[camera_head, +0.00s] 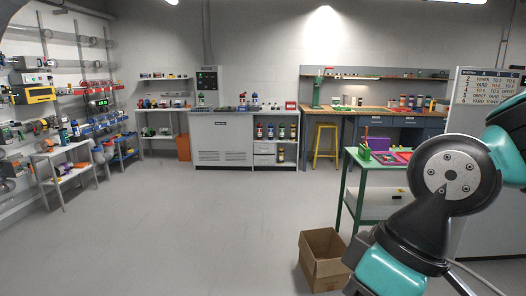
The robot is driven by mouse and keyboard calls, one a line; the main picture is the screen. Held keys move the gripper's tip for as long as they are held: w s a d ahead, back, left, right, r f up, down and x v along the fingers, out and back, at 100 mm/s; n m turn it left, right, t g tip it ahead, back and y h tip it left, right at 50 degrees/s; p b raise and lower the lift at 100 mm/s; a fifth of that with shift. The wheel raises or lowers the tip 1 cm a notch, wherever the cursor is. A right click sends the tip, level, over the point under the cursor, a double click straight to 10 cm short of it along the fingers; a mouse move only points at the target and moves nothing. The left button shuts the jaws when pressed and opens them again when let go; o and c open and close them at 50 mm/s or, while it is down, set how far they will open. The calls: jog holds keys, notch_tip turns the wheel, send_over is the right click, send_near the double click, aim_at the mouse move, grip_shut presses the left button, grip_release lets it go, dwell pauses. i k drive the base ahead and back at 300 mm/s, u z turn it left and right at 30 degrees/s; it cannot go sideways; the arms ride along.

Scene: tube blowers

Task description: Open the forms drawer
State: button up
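No drawer is clearly marked as the forms drawer at this size. Two small pale drawers (263,148) sit in the white unit at the back centre, beside open shelves, and look shut. Blue-grey drawer fronts (409,122) show under the wooden workbench (350,110) at the back right; any labels on them are too small to read. Across the room from me, all of these stand well apart from my arm. My teal and black arm fills the right side of the view. My gripper is outside the view.
An open cardboard box (324,262) lies on the floor at front right, beside a green-framed table (369,204). A yellow stool (325,147) stands at the workbench. An orange bin (184,147) stands at the back left. Shelving lines the left wall. The middle floor is clear.

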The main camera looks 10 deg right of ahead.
aim_at(264, 146)
jog(key=u, duration=0.1)
jog(key=i, duration=7.45)
jog(key=z, duration=1.8)
jog(key=i, duration=1.2)
jog(key=u, duration=1.75)
